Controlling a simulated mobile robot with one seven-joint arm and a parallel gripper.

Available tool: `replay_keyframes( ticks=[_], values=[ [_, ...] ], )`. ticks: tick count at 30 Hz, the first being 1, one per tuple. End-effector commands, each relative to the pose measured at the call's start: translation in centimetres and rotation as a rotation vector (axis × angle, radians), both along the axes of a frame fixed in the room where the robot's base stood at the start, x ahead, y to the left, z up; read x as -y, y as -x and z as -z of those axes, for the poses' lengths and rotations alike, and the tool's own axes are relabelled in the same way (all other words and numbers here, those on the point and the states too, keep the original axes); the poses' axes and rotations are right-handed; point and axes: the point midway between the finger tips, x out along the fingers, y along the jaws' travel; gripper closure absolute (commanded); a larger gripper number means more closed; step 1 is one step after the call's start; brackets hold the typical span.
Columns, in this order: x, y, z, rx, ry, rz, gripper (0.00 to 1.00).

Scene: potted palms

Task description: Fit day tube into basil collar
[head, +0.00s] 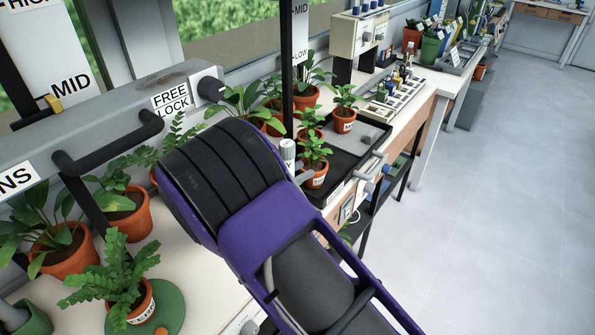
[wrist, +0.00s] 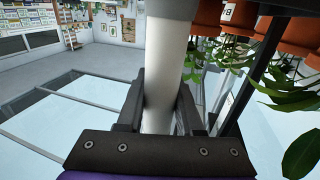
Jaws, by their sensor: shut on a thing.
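My gripper (wrist: 160,108) is shut on a pale, upright-looking tube (wrist: 168,60) in the wrist view, with one dark finger on each side. The tube runs up out of the top of that view, so its far end is hidden. In the head view a short white cylinder with a grey top (head: 288,152) shows just past my purple and black arm; it looks like part of the tube, but I cannot be sure. My gripper's fingers are hidden behind my arm there.
A black post (head: 287,70) rises behind. A grey beam with a handle (head: 110,147) is at left. The floor (head: 500,200) at right is clear.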

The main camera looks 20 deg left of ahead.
Motion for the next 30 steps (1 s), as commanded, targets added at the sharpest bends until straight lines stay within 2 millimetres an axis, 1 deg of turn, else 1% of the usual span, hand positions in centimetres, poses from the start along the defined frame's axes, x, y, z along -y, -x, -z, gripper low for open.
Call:
replay_keyframes(
  ticks=[17, 18, 20, 21, 23, 30],
  values=[
    [0.0, 0.0, 1.5, 0.000, 0.000, 0.000, 1.00],
    [0.0, 0.0, 1.4, 0.000, 0.000, 0.000, 0.57],
    [0.0, 0.0, 1.4, 0.000, 0.000, 0.000, 0.47],
    [0.0, 0.0, 1.4, 0.000, 0.000, 0.000, 0.40],
    [0.0, 0.0, 1.4, 0.000, 0.000, 0.000, 0.30],
    [0.0, 0.0, 1.4, 0.000, 0.000, 0.000, 0.30]
  ],
)
